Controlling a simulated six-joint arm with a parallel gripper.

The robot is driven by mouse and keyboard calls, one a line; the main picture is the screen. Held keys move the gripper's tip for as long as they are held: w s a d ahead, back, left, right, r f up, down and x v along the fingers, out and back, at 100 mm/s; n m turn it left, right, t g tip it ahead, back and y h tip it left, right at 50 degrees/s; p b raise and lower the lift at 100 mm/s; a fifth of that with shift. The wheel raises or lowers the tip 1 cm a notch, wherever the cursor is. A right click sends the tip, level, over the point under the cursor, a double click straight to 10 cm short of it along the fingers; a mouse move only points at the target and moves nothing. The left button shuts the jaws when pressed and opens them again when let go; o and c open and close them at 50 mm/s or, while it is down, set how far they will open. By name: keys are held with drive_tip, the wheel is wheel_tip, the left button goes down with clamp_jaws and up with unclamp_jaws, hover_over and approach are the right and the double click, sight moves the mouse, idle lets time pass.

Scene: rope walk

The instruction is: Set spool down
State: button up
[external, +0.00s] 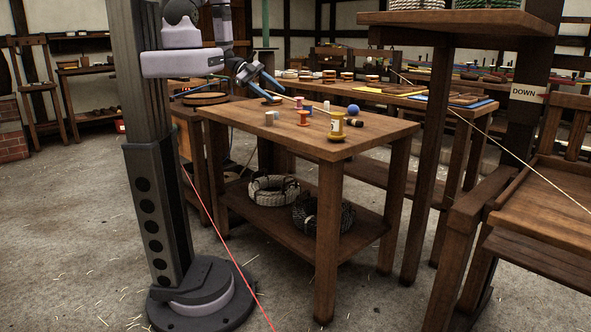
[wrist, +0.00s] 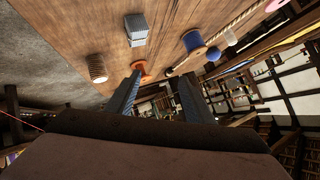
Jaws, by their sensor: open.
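My gripper (external: 276,95) is open above the back left part of the wooden table (external: 350,142), its fingers slanting down. In the wrist view both fingers of my gripper (wrist: 160,75) show with nothing held between them. An orange spool (wrist: 140,68) stands on the table just beyond the left fingertip; I cannot tell whether they touch. A blue-wound spool (wrist: 193,42) stands farther right.
The wrist view shows a ribbed brown cylinder (wrist: 96,67), a grey block-like piece (wrist: 136,28) and a rope (wrist: 225,32). Rope coils (external: 273,189) lie on the lower shelf. The table's front left is clear.

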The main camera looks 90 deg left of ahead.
sight(270, 116)
drive_tip(key=w+a+g+y+b, duration=0.1)
drive_tip(key=a, duration=0.1)
drive_tip(key=w+a+f+n+g+y+b, duration=0.1)
drive_tip(key=a+y, duration=0.1)
drive_tip(key=w+a+f+g+y+b, duration=0.1)
drive_tip(key=w+a+g+y, duration=0.1)
drive_tip(key=shift+a+f, duration=0.2)
drive_tip(key=shift+a, duration=0.05)
drive_tip(key=shift+n+g+y, duration=0.5)
drive_tip(key=shift+g, duration=0.2)
drive_tip(key=d+g, duration=0.1)
drive_tip(key=s+d+n+g+b, duration=0.1)
drive_tip(key=d, duration=0.1)
drive_tip(key=d+g+b, duration=0.1)
drive_tip(key=d, duration=0.1)
drive_tip(key=shift+s+d+r+n, duration=0.15)
drive_tip(key=shift+d+r+n, duration=0.1)
drive_tip(key=shift+r+n, duration=0.15)
drive_tip(key=s+d+g+h, duration=0.1)
drive_tip(key=d, duration=0.3)
drive_tip(key=d+r, duration=0.1)
drive_tip(key=d, duration=0.3)
drive_tip(key=s+d+n+g+h+b, duration=0.1)
drive_tip(key=d, duration=0.3)
drive_tip(key=shift+s+d+r+g+h, duration=0.2)
drive_tip(key=shift+s+d+g+h, duration=0.1)
drive_tip(key=shift+d, duration=0.1)
drive_tip(key=shift+f, duration=1.05)
drive_tip(key=shift+f, duration=0.1)
